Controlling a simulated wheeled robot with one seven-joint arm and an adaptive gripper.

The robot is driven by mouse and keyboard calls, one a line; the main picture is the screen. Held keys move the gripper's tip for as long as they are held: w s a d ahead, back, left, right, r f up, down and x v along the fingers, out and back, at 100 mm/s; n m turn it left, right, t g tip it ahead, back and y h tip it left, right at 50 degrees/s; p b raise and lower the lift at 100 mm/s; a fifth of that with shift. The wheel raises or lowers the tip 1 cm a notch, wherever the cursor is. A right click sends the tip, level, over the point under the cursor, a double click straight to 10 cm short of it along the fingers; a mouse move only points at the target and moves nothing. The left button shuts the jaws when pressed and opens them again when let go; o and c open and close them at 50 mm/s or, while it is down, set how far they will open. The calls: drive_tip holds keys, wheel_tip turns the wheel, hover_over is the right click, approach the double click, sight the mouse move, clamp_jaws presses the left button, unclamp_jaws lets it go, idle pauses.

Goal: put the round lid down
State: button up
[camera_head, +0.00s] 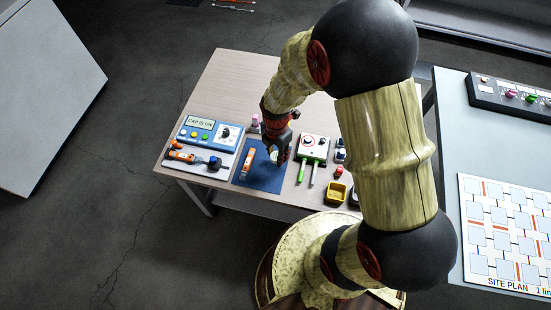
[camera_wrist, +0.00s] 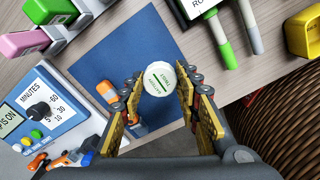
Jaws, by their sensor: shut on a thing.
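The round lid (camera_wrist: 159,78) is white with green lettering on its face. It sits between the fingertips of my gripper (camera_wrist: 160,84) in the wrist view. My gripper is shut on it, over the blue mat (camera_wrist: 110,55). In the head view my gripper (camera_head: 279,157) is above the right part of the mat (camera_head: 262,181), and the lid (camera_head: 274,155) shows as a small pale patch. I cannot tell how high the lid is above the mat.
An orange and white tool (camera_head: 248,164) lies on the mat's left part. Left is a panel (camera_head: 205,150) reading "CAP IS ON", with an orange device in front. Right are a white box (camera_head: 314,147), green and grey-handled tools, and a yellow bin (camera_head: 336,193). The mat's front is clear.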

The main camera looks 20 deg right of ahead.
sight(275, 154)
drive_tip(key=shift+w+f, duration=0.25)
drive_tip(key=shift+f, duration=0.15)
drive_tip(key=shift+f+b, duration=0.85)
drive_tip(key=shift+f, duration=0.65)
drive_tip(key=shift+f, duration=0.15)
drive_tip(key=o, duration=0.9)
drive_tip(key=shift+c, duration=0.2)
